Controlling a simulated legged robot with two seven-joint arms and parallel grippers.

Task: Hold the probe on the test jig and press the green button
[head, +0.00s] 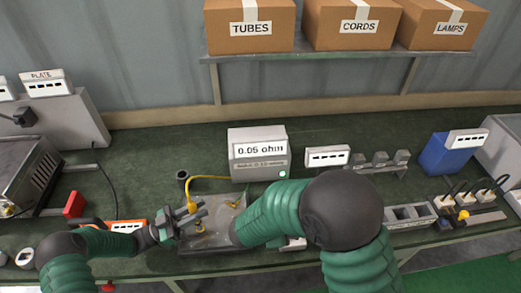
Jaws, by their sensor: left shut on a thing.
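My left gripper (188,220) is shut on the yellow probe (192,207), over the left part of the grey test jig (216,238). I cannot tell whether the probe tip touches the jig's contact. A yellow cable (203,177) runs by the probe and behind the jig. The meter (257,165) behind the jig reads "0.05 ohm" and has a pale round button (282,174) at its lower right. I see no clearly green button. My right arm covers the jig's right side, and its gripper is hidden.
A dark cup (183,178) stands behind the jig. A red block (74,204) and an orange-edged label holder (127,226) lie to the left. A blue box (446,154) and a grey rack (378,163) stand to the right. Boxes sit on a shelf (340,54) above.

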